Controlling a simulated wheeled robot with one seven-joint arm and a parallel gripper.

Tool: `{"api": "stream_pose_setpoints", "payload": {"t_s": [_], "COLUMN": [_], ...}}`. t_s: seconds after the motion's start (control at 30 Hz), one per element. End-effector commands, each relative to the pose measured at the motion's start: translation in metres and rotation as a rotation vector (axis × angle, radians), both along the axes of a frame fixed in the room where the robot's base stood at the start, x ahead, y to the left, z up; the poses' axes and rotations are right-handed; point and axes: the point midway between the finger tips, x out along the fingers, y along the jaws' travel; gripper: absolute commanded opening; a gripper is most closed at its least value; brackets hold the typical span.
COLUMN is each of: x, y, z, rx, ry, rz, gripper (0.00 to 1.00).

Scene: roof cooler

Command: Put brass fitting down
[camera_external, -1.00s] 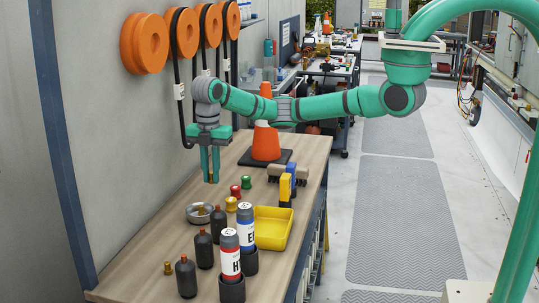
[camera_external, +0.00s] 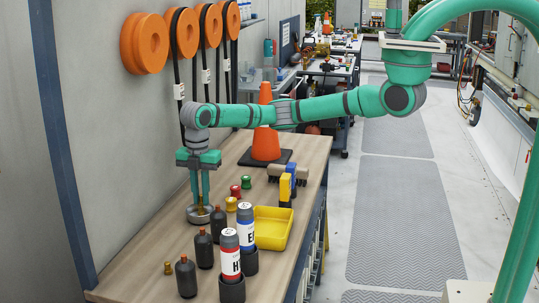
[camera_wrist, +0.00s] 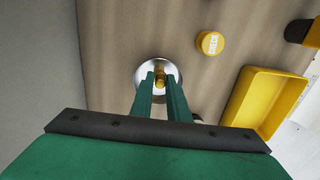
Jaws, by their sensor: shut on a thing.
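My gripper (camera_external: 201,204) points down over the small round metal dish (camera_external: 191,219) on the left of the wooden bench. Its green fingers are shut on a brass fitting (camera_wrist: 160,78), which sits at the fingertips inside the dish outline in the wrist view. The dish shows there as a pale ring (camera_wrist: 145,70) around the fingertips. Whether the fitting touches the dish floor I cannot tell. Another small brass piece (camera_external: 168,268) stands on the bench near its front left.
Dark bottles (camera_external: 204,250) stand just in front of the dish, with labelled red (camera_external: 230,256) and blue (camera_external: 245,226) cylinders beside them. A yellow tray (camera_external: 289,236), a yellow-capped piece (camera_external: 231,204) and an orange cone (camera_external: 266,146) are to the right and behind.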

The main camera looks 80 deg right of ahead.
Motion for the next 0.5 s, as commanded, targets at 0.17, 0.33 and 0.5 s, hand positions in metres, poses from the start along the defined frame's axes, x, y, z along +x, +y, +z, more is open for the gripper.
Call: {"api": "stream_pose_setpoints", "payload": {"t_s": [0.17, 0.33, 0.5], "x": [0.0001, -0.0003, -0.0002], "y": [0.0006, -0.0004, -0.0005], "z": [-0.0017, -0.0017, -0.0002], "rx": [0.0, 0.0, 0.0], "ry": [0.0, 0.0, 0.0], "rz": [0.001, -0.001, -0.001], "gripper": [0.34, 0.34, 0.34]}}
